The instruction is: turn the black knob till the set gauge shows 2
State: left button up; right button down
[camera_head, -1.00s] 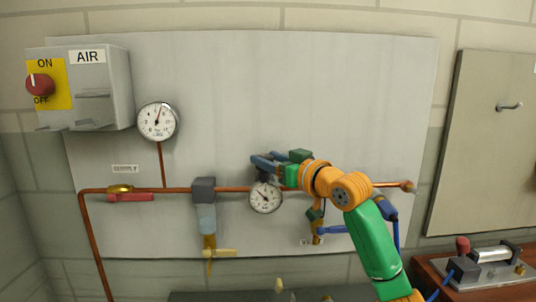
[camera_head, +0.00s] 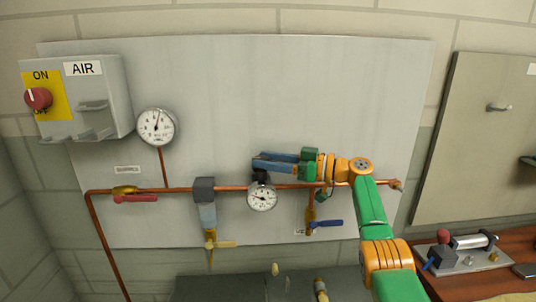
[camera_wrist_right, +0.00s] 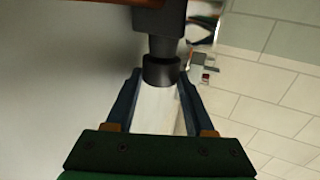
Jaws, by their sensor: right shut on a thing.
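The black knob (camera_wrist_right: 160,70) sits between the two fingertips of my right gripper in the right wrist view, at the end of a dark cylindrical body. In the head view the knob (camera_head: 261,175) shows just above the small lower gauge, partly covered by the fingers. My right gripper (camera_head: 259,162) has blue fingers reaching left along the panel and is shut on the knob. The set gauge (camera_head: 262,198) is a round white dial right below it on the copper pipe. Its needle leans left; the numbers are too small to read. My left gripper is not in view.
A larger supply gauge (camera_head: 157,127) stands upper left. An AIR box (camera_head: 98,100) with a red switch (camera_head: 38,98) is at far left. A red-handled valve (camera_head: 135,198), a grey filter (camera_head: 206,205) and a blue-handled valve (camera_head: 325,223) sit along the pipe. The upper panel is clear.

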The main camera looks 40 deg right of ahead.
jog(key=shift+f, duration=0.1)
dwell(0.3)
jog(key=shift+c, duration=2.4)
grip_release()
jog(key=shift+o, duration=1.1)
jog(key=shift+s+a, duration=0.1)
jog(key=shift+s, duration=0.05)
jog(key=shift+s+a+r, duration=0.1)
jog(key=shift+a+r, duration=0.05)
jog(key=shift+r, duration=0.05)
jog(key=shift+r, duration=0.1)
